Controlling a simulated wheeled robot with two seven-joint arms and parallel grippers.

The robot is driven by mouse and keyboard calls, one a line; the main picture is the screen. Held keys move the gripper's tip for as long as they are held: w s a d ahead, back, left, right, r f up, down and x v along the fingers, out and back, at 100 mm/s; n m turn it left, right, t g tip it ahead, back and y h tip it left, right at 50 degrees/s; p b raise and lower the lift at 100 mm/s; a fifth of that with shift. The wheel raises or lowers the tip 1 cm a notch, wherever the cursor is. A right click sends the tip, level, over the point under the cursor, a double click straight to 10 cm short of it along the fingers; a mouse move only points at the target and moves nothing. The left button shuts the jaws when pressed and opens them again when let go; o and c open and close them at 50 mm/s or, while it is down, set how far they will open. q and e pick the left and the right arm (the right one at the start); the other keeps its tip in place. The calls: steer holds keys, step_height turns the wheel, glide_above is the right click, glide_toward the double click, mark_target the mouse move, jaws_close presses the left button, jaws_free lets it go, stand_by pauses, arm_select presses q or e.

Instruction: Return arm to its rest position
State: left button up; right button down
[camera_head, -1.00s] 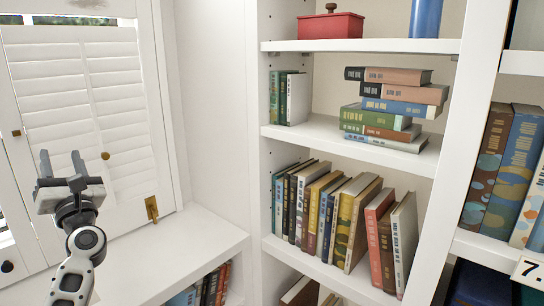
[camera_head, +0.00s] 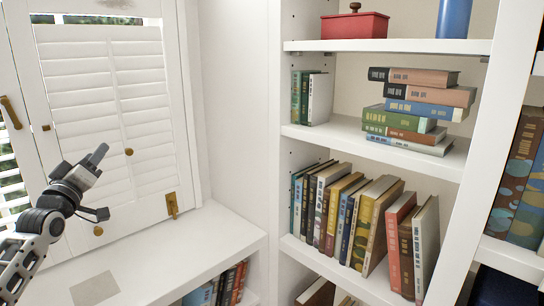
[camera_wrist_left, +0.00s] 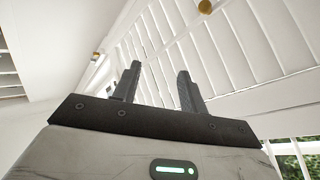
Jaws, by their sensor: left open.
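My left gripper (camera_head: 104,184) is at the left of the head view, in front of the white shutters and above the white ledge. Its two dark fingers are spread apart with nothing between them. In the left wrist view the open fingers (camera_wrist_left: 158,88) point toward the white slatted shutter. My left arm comes in from the lower left corner of the head view. My right gripper is not in either view.
White louvred shutters (camera_head: 100,95) with brass knobs stand behind my gripper. A white ledge (camera_head: 170,255) lies below. White shelves to the right hold a red box (camera_head: 354,25), stacked books (camera_head: 420,95) and a leaning book row (camera_head: 345,210).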

arm_select(q)
steer(key=a+f+m+g+y, duration=0.4)
steer(key=a+f+m+g, duration=0.15)
steer(key=f+m, duration=0.35)
steer(key=s+d+f+m+g+h, duration=0.1)
steer(key=s+d+f+h, duration=0.15)
steer(key=d+f, duration=0.55)
steer(key=s+d+f+m+g+h, duration=0.15)
steer(key=s+d+f, duration=0.25)
steer(key=d+f, duration=0.45)
steer(key=s+d+f+g+h, duration=0.1)
steer(key=s+d+f+h, duration=0.1)
steer(key=s+d+f, duration=0.3)
steer(key=s+d+f+h, duration=0.2)
steer(key=s+d+f, duration=0.1)
steer(key=s+d, duration=0.4)
steer(key=s+d+n+g+p, duration=0.1)
steer(key=s+d, duration=0.3)
steer(key=s, duration=0.3)
steer(key=s+d+n+h+p, duration=0.1)
steer(key=s+d, duration=0.4)
steer(key=s, duration=0.3)
steer(key=shift+s+r+g, duration=0.2)
steer(key=shift+s+g, duration=0.05)
steer(key=shift+g, duration=0.15)
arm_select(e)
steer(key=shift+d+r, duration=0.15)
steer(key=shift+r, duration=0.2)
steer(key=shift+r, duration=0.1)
